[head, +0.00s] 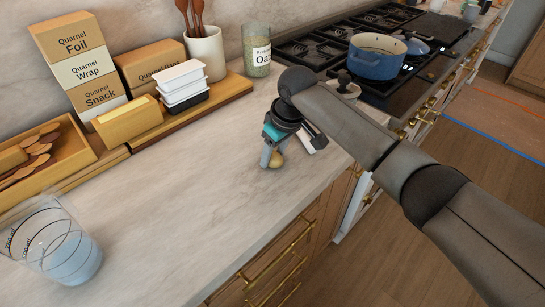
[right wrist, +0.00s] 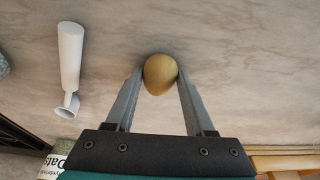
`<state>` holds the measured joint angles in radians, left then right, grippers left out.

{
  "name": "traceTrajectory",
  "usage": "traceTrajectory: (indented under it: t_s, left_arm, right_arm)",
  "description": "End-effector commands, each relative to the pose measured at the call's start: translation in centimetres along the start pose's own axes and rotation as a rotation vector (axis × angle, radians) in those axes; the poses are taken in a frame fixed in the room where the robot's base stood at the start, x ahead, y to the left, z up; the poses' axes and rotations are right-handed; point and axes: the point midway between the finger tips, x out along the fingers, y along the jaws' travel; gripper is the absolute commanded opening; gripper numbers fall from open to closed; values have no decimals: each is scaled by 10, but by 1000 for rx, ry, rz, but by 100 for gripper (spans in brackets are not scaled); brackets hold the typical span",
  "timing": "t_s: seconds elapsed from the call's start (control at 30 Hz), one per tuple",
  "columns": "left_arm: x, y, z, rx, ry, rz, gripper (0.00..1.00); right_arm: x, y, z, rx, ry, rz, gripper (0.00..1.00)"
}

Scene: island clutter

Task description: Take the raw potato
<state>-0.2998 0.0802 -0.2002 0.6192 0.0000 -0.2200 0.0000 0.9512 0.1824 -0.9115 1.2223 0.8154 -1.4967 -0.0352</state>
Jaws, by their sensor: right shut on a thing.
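The raw potato (right wrist: 160,74) is a small, smooth, yellow-brown lump. In the right wrist view it sits between the two fingertips of my right gripper (right wrist: 160,80), with a finger touching each side. In the head view the potato (head: 276,160) shows at the tips of my right gripper (head: 270,156), low over the marble counter near its front edge. I cannot tell whether it still touches the counter. My right gripper is shut on it. My left gripper is not in view.
A white cylindrical object (right wrist: 70,55) lies close by on the counter (head: 180,190). Boxes (head: 78,55), white containers (head: 182,84) and an oats jar (head: 257,52) line the back. A clear measuring jug (head: 62,250) stands front left. A blue pot (head: 376,56) sits on the stove.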

Motion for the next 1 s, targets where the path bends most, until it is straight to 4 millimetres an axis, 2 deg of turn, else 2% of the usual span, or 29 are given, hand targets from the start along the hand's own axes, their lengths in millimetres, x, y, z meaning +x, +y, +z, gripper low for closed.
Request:
traceTrajectory:
  t_s: [0.03,0.23,0.57,0.67,0.77,1.0]
  left_arm:
    - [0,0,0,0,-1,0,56]
    - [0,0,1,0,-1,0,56]
    - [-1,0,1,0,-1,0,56]
    - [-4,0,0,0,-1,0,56]
    - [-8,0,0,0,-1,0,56]
    - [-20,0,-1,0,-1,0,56]
  right_arm:
    - [0,0,0,0,0,0,23]
    - [0,0,0,0,0,0,0]
    - [-4,0,-2,0,1,1,0]
    - [-16,0,-5,0,2,1,0]
    - [-37,1,-11,-1,6,1,0]
    - [-104,0,-30,-1,6,1,0]
